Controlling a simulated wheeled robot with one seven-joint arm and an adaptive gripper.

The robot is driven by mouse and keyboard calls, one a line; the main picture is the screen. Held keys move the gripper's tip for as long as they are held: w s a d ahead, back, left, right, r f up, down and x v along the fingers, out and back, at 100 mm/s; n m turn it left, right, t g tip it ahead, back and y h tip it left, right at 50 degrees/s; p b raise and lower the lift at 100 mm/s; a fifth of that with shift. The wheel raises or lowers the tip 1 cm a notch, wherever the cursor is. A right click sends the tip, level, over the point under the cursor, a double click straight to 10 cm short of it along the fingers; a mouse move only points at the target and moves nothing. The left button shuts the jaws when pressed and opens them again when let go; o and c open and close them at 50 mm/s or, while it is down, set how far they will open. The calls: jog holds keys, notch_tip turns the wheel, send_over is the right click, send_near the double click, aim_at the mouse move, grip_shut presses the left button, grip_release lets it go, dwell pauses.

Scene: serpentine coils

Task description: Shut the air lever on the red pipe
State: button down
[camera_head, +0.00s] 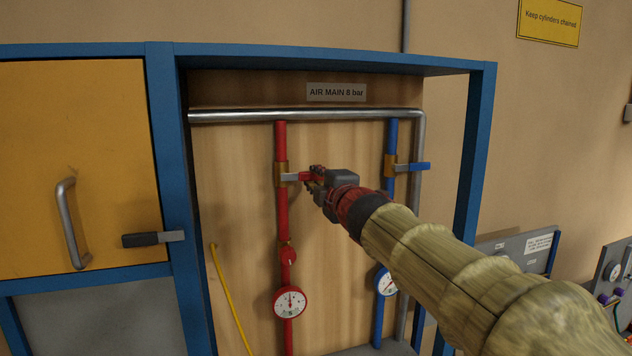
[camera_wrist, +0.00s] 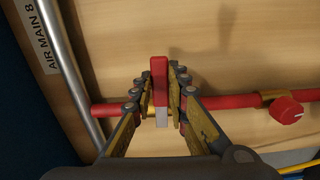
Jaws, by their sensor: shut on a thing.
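The red pipe (camera_head: 282,220) runs upright on a wooden panel and drops from a grey main pipe. Its air lever (camera_head: 304,176) has a red handle on a grey arm and points right from a brass valve body (camera_head: 281,174), about square to the pipe. My gripper (camera_head: 313,180) reaches in from the right and is shut on the red handle. In the wrist view the lever (camera_wrist: 159,82) stands between the two fingers of my gripper (camera_wrist: 160,76), with the red pipe (camera_wrist: 225,102) crossing behind. The fingers hide part of the handle in the head view.
A blue pipe (camera_head: 391,145) with a blue lever (camera_head: 420,167) stands right, partly behind my arm. Below on the red pipe are a red knob (camera_head: 288,256) and a gauge (camera_head: 290,302). A yellow hose (camera_head: 229,295) hangs left. The blue frame (camera_head: 168,130) and orange door (camera_head: 90,130) bound the left.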

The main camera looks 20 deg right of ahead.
jog(key=shift+r+n, duration=0.25)
jog(key=shift+n, duration=0.05)
jog(key=c, duration=1.8)
grip_release()
jog(key=shift+o, duration=0.4)
jog(key=shift+s, duration=0.1)
jog(key=s, duration=1.1)
jog(key=shift+s, duration=0.4)
jog(key=shift+f, duration=0.1)
